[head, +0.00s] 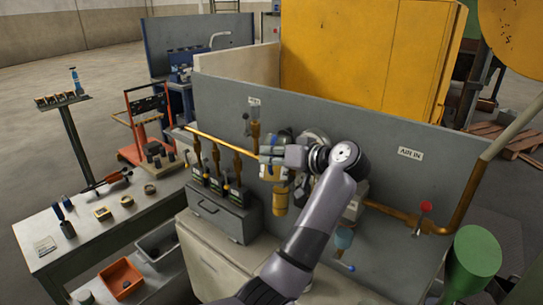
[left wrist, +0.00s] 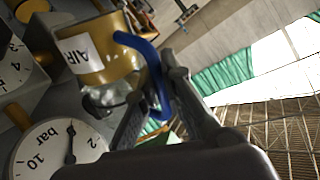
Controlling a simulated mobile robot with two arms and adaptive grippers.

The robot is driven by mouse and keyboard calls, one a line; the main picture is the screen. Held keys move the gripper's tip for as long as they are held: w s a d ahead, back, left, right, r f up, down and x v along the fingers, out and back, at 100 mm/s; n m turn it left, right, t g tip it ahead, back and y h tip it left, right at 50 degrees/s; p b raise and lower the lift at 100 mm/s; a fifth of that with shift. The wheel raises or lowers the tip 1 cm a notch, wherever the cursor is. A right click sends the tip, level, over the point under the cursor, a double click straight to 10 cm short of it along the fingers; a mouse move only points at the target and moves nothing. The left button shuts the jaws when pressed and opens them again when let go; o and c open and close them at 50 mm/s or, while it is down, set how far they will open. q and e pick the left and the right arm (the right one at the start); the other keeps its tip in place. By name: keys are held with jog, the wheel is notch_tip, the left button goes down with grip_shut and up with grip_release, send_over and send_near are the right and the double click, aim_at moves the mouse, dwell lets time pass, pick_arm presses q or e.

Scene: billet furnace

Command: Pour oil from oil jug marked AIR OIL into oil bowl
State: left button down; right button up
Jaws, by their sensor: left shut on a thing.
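The oil jug is a brass-coloured cup with a white label and a blue handle. In the left wrist view the jug (left wrist: 100,48) shows part of its label, reading AIR. My left gripper (left wrist: 160,100) is shut on its blue handle. In the head view my left gripper (head: 272,155) is in front of the grey panel, with the jug (head: 271,173) small and partly covered beside it. A yellowish bowl (head: 280,201), likely the oil bowl, hangs just below the jug. I cannot tell whether oil is flowing. My right gripper is not in view.
A pressure gauge (left wrist: 60,150) is close to the gripper. Brass pipes and valves run along the grey panel (head: 440,175). A grey toolbox (head: 222,213) stands on the cabinet. A side table (head: 95,235) with small parts is at left.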

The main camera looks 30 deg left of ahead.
aim_at(271, 168)
pick_arm(q)
jog(key=shift+f, duration=0.35)
jog(key=shift+n+b, duration=0.3)
jog(key=shift+f+t+b, duration=0.3)
jog(key=shift+f+b, duration=0.25)
jog(key=shift+f, duration=0.05)
jog(key=shift+f+n+y+b, duration=0.7)
jog(key=shift+b, duration=0.3)
jog(key=shift+s, duration=0.1)
